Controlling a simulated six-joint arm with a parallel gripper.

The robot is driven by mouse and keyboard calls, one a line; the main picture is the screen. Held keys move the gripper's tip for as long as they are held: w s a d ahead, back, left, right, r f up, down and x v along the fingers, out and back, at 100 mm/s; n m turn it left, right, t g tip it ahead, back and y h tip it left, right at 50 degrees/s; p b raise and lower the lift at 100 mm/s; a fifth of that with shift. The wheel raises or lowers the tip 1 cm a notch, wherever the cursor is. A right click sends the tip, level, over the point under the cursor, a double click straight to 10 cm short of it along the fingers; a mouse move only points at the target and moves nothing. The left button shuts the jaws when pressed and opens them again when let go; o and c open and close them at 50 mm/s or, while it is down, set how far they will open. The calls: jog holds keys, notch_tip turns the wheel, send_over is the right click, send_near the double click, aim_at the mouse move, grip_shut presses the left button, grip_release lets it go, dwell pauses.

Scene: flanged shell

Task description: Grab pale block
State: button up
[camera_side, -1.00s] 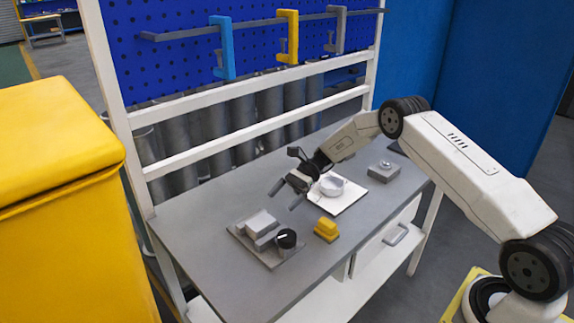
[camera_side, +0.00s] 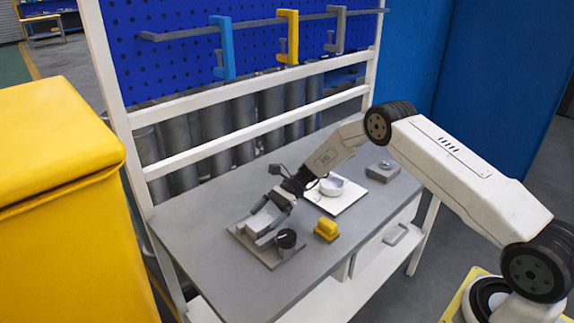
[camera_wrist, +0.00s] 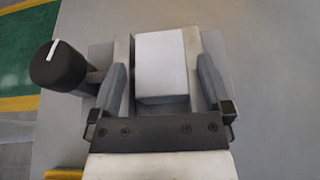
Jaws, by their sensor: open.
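The pale block (camera_wrist: 162,62) sits on a grey fixture plate (camera_side: 278,256) at the front left of the bench. In the side view my gripper partly hides the block (camera_side: 257,224). My gripper (camera_side: 262,213) is low over the plate. In the wrist view my gripper (camera_wrist: 162,75) is open, with one finger on each side of the block.
A black knob (camera_side: 285,238) with a white mark stands on the fixture, close to my left finger in the wrist view (camera_wrist: 58,66). A yellow block (camera_side: 326,229), a white plate with a round part (camera_side: 345,204) and a grey box (camera_side: 382,172) are to the right.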

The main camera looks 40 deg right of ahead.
jog(key=shift+a+f, duration=0.1)
jog(key=shift+a, duration=0.25)
grip_shut()
dwell(0.3)
